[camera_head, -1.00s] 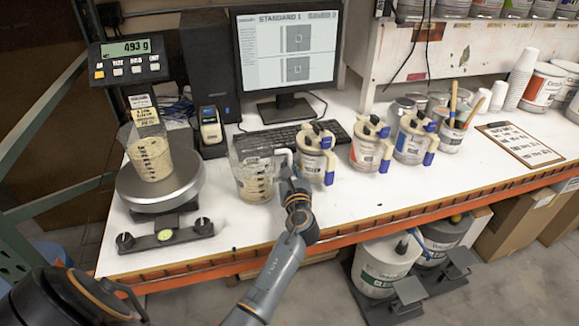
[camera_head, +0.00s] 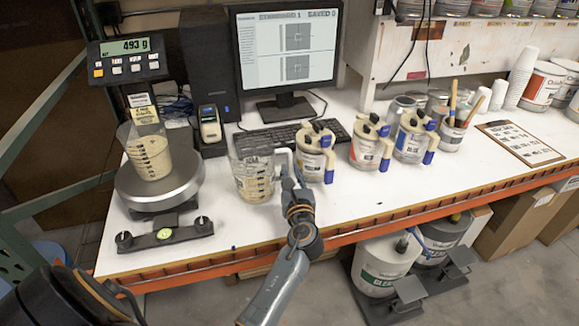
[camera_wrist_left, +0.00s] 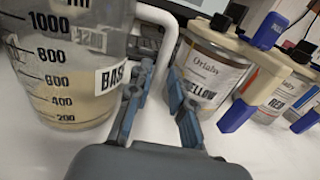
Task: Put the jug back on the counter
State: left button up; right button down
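The clear jug (camera_head: 254,184) with black markings holds some pale beige material and stands upright on the white counter (camera_head: 320,218). Its white handle (camera_head: 282,153) points right. In the left wrist view the jug (camera_wrist_left: 70,70) is at the left, with its handle (camera_wrist_left: 165,32) at the top centre. My left gripper (camera_head: 289,180) is low beside the jug's handle. In the wrist view its fingers (camera_wrist_left: 158,103) are apart, with the handle's lower part between or just beyond them; contact is unclear. My right gripper is not in view.
A scale (camera_head: 160,186) bearing a beaker (camera_head: 149,156) stands left of the jug. Colorant cans, yellow (camera_head: 312,160), red (camera_head: 366,150) and blue (camera_head: 410,143), stand to the right. A keyboard (camera_head: 270,137) lies behind.

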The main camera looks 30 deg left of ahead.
pick_arm(q)
jog(key=b+v, duration=0.1)
jog(key=v, duration=0.7)
